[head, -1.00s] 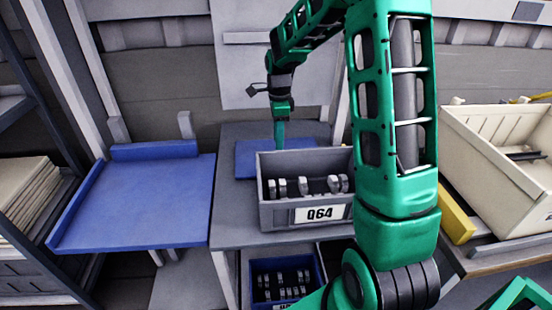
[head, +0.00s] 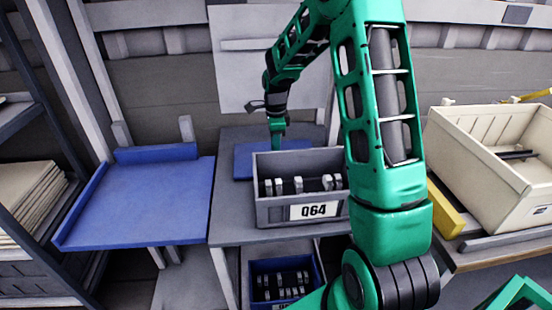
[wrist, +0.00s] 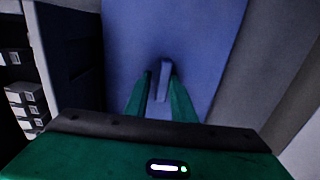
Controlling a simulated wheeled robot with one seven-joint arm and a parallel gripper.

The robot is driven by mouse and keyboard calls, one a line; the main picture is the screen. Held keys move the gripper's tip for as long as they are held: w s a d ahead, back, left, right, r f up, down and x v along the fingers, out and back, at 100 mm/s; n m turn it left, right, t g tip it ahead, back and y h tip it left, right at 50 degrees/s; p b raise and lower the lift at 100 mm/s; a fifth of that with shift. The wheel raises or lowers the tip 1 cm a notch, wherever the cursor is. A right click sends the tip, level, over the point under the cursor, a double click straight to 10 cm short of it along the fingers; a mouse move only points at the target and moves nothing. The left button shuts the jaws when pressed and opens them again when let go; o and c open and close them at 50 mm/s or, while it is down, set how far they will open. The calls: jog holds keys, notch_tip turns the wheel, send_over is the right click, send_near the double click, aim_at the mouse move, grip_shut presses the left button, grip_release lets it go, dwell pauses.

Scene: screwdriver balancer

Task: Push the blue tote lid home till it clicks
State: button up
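The blue lid (head: 243,162) lies flat on the grey bench behind the grey tote (head: 262,212) labelled Q64; part of it is hidden by the tote. In the wrist view a blue panel (wrist: 200,30), apparently the lid, fills the middle. A narrow raised blue grip (wrist: 164,75) stands up from it. My gripper (head: 277,146) points down over the lid. In the wrist view my gripper (wrist: 161,80) has its fingers apart, one on each side of the grip. The right finger looks very close to it; contact is unclear.
The open grey tote holds several metal parts. A blue tray-like table (head: 140,205) is at left. A blue bin (head: 258,283) with parts sits below the bench. A cream crate (head: 470,160) and a yellow block (head: 445,212) are at right.

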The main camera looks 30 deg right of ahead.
jog(key=shift+s+d+f, duration=0.15)
jog(key=shift+s+f, duration=0.1)
jog(key=shift+f, duration=0.45)
grip_shut()
jog(key=shift+w+d+r, duration=0.15)
jog(key=shift+w+r, duration=0.4)
jog(key=shift+r, duration=0.05)
jog(key=shift+w, duration=0.6)
jog(key=shift+s+r, duration=0.25)
jog(key=shift+r, duration=0.35)
jog(key=shift+s+r, duration=0.2)
jog(key=shift+r, duration=0.4)
jog(key=shift+s+r, duration=0.1)
jog(key=shift+r, duration=1.45)
